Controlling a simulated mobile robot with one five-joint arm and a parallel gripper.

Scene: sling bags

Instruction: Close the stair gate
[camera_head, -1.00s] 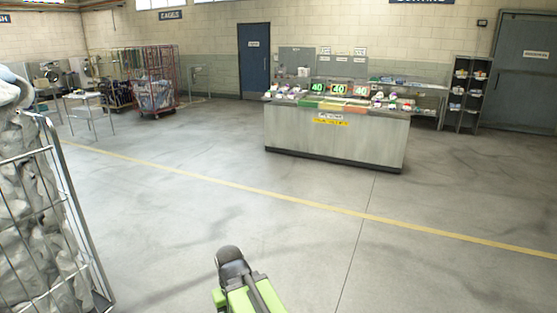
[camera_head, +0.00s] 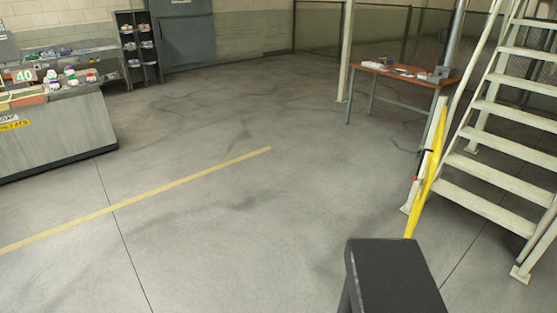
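The stair gate (camera_head: 430,177) is a yellow frame at the foot of the white staircase (camera_head: 505,155), on the right of the view. I see it nearly edge-on, as a narrow yellow strip against a white post (camera_head: 416,185). My gripper's fingers do not show.
A red-topped table (camera_head: 400,74) with small items stands behind the gate. A counter (camera_head: 55,128) is at the left, with a shelf rack (camera_head: 139,48) behind it. The floor (camera_head: 240,220) in the middle is clear, marked by a yellow line (camera_head: 150,198).

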